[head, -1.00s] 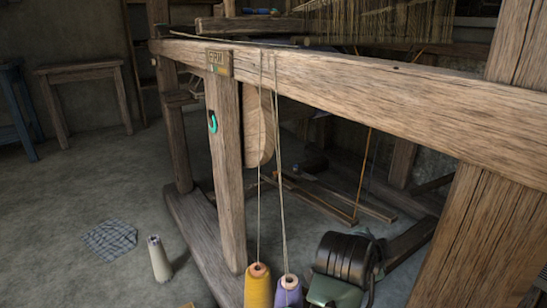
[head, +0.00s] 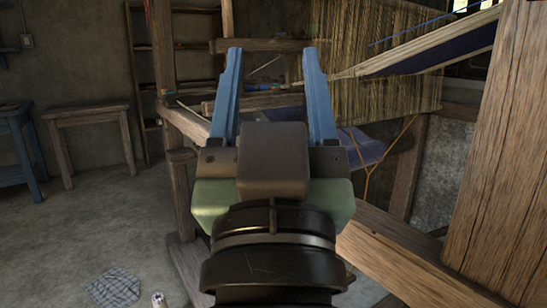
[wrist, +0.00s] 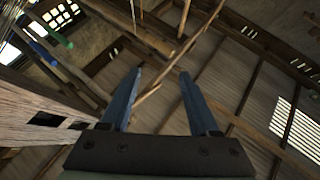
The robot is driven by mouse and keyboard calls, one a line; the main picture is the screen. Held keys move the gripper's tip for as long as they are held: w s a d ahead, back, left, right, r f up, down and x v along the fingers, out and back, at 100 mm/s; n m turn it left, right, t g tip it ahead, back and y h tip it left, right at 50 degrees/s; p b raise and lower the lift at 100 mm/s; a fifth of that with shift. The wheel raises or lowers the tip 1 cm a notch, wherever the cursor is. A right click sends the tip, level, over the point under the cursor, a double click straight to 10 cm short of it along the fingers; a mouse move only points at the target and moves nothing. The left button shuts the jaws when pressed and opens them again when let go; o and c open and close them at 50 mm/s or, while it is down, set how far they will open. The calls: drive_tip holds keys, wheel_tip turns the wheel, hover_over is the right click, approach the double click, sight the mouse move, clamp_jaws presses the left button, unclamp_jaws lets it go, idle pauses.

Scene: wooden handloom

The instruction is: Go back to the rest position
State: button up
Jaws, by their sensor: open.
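My gripper (head: 273,75) stands upright in the middle of the head view, its two blue fingers apart and pointing up. Nothing is between them. In the wrist view my gripper (wrist: 160,80) is also open and empty, facing the ceiling beams. The wooden loom (head: 395,250) is behind and to the right of my arm, with its hanging warp threads (head: 350,85) at the back. My arm hides much of the loom's front beam.
A thick wooden post (head: 515,150) stands close on the right. A small wooden table (head: 88,115) and a blue stool (head: 22,150) are at the left. A checked cloth (head: 115,287) and a pale cone (head: 158,299) lie low on the floor. The left floor is mostly clear.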

drive_tip(key=s+r+t+p, duration=0.1)
drive_tip(key=s+r+p, duration=0.1)
drive_tip(key=r+p, duration=1.7)
drive_tip(key=s+r+t+p, duration=0.1)
drive_tip(key=s+r+p, duration=0.1)
drive_tip(key=r+p, duration=1.8)
wheel_tip(320, 180, up, 7)
drive_tip(key=shift+f, duration=0.15)
